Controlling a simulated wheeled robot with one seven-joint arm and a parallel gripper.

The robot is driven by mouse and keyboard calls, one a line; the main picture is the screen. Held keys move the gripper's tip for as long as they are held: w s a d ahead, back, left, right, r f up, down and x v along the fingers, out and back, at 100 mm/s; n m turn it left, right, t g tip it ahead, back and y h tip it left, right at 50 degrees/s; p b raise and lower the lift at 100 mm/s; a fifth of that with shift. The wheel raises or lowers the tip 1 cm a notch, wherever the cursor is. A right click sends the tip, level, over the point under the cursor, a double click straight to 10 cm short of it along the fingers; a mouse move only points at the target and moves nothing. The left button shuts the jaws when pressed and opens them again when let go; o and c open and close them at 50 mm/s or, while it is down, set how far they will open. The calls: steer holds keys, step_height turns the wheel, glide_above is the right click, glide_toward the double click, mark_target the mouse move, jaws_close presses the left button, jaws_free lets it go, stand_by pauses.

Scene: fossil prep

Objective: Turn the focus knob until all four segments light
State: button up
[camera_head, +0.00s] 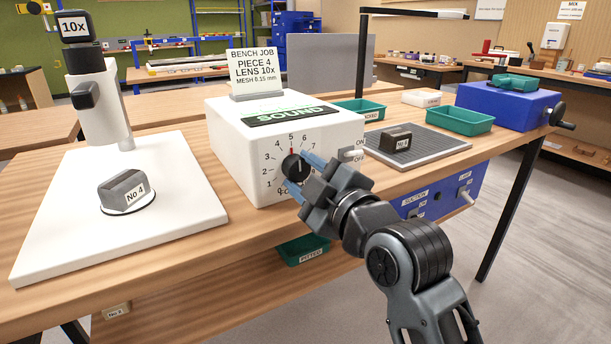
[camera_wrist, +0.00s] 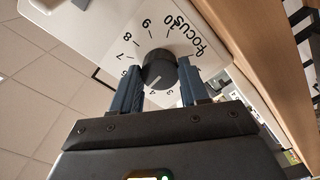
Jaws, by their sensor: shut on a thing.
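The black focus knob (camera_head: 294,167) is on the front of a white box (camera_head: 222,150), with a numbered dial around it. A red mark shows near the 5 at its top. In the wrist view the knob (camera_wrist: 160,70) sits between the two blue fingers of my gripper (camera_wrist: 158,90), with a light pointer line on its face. My gripper (camera_head: 303,176) is shut on the knob from the right and below. A dark display (camera_head: 290,115) on the box's sloping top shows green lettering reading SOUND. I cannot make out separate segments there.
Left is a white stand base (camera_head: 60,215) with a grey No 4 piece (camera_head: 123,188) under a 10x column (camera_head: 97,100). A job card (camera_head: 254,68) stands on the box. An ON/OFF switch (camera_head: 350,154) is close to my gripper. A grey mat (camera_head: 425,150) lies right.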

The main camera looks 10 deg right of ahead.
steer(key=o, duration=1.1)
steer(key=shift+c, duration=0.2)
steer(key=v, duration=0.8)
